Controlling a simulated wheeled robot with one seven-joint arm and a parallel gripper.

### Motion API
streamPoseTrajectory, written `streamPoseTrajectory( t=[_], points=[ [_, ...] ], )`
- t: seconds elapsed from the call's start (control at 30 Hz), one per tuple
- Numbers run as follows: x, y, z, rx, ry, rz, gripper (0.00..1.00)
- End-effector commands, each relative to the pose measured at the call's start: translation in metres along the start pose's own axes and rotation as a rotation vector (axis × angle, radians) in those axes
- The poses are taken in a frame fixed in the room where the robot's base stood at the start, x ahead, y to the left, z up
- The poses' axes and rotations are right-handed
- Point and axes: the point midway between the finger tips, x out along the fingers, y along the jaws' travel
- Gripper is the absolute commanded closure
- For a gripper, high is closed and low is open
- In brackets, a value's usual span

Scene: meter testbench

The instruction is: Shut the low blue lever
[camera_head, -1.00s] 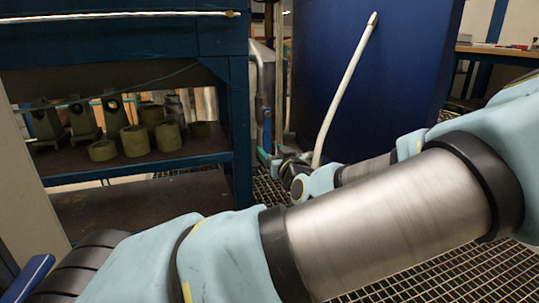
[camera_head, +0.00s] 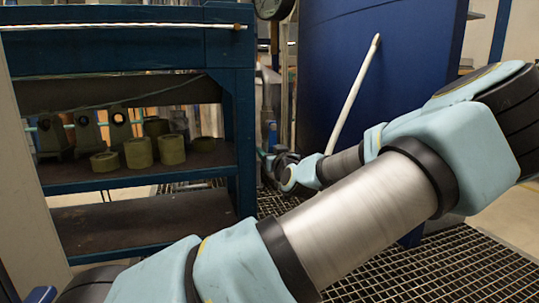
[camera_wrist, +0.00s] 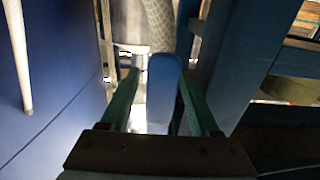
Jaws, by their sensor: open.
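In the wrist view the blue lever (camera_wrist: 163,88) shows as a rounded blue bar pointing toward me. My gripper (camera_wrist: 160,74) has its two green fingers apart, one on each side of the lever. The right finger appears very near the lever; I cannot tell whether it touches. In the head view my arm reaches away toward the gap between the shelf and the blue panel, and my gripper's fingers cannot be made out there. The lever is not clearly visible in that view.
A blue shelf (camera_head: 232,110) with several olive pots (camera_head: 140,153) stands on the left. A large blue panel (camera_head: 400,60) with a white rod (camera_head: 352,95) stands on the right. A gauge (camera_head: 270,8) and pipes are behind. Metal grating (camera_head: 440,265) covers the floor.

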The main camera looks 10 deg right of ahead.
Motion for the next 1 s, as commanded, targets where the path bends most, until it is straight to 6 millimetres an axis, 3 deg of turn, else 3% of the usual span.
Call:
streamPoseTrajectory(
  t=[0.23, 0.77, 1.0],
  points=[
    [0.0003, -0.0001, -0.0004, 0.000, 0.000, 0.000, 0.40],
    [0.0001, -0.0003, -0.0001, -0.001, -0.001, -0.001, 0.99],
    [0.0000, -0.0005, 0.0000, -0.001, -0.001, -0.001, 1.00]
  ],
)
